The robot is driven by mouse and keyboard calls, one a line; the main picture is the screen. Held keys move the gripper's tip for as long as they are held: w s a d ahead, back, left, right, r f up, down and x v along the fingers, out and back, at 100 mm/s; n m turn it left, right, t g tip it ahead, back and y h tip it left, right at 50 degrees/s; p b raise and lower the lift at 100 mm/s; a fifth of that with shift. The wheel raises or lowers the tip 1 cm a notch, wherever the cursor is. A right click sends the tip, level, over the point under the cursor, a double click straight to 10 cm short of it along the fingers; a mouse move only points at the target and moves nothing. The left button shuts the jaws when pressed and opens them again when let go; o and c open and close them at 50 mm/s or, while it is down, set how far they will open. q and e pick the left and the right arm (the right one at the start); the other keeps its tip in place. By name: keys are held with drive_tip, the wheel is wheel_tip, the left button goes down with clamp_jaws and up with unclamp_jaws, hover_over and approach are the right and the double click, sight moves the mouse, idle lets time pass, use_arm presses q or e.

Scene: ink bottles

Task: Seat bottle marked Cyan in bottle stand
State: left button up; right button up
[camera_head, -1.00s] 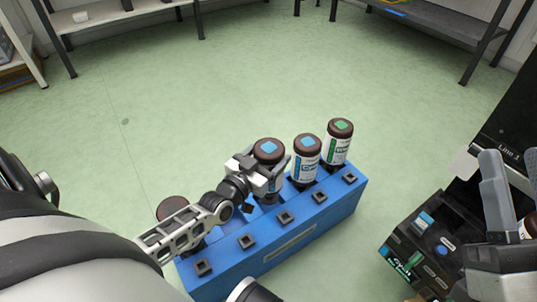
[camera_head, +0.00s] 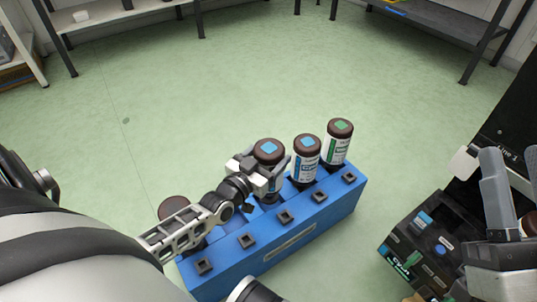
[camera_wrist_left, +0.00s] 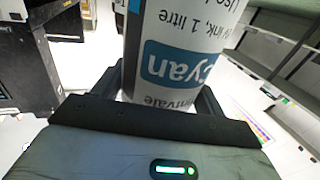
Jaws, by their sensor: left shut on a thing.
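The bottle marked Cyan (camera_head: 269,152) has a brown cap with a light blue square, and its label also shows in the left wrist view (camera_wrist_left: 175,66). My left gripper (camera_head: 263,176) is shut around it. The bottle is upright at the blue bottle stand (camera_head: 318,222), in the row beside two other bottles. Its base is hidden by the gripper, so I cannot tell whether it is fully down in its place. My right gripper (camera_head: 497,195) is at the right edge, partly cut off, and its jaws are unclear.
Another brown cap (camera_head: 173,207) shows at the left, partly behind my arm. A dark unit (camera_head: 425,240) stands at the right. The green floor behind the stand is clear.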

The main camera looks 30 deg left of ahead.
use_arm(q)
drive_tip(key=shift+f+b, duration=0.8)
drive_tip(key=shift+f, duration=0.2)
drive_tip(key=shift+f, duration=0.4)
drive_tip(key=shift+f+b, duration=0.35)
drive_tip(key=shift+b, duration=0.1)
drive_tip(key=shift+f, duration=0.1)
drive_tip(key=shift+f, duration=0.1)
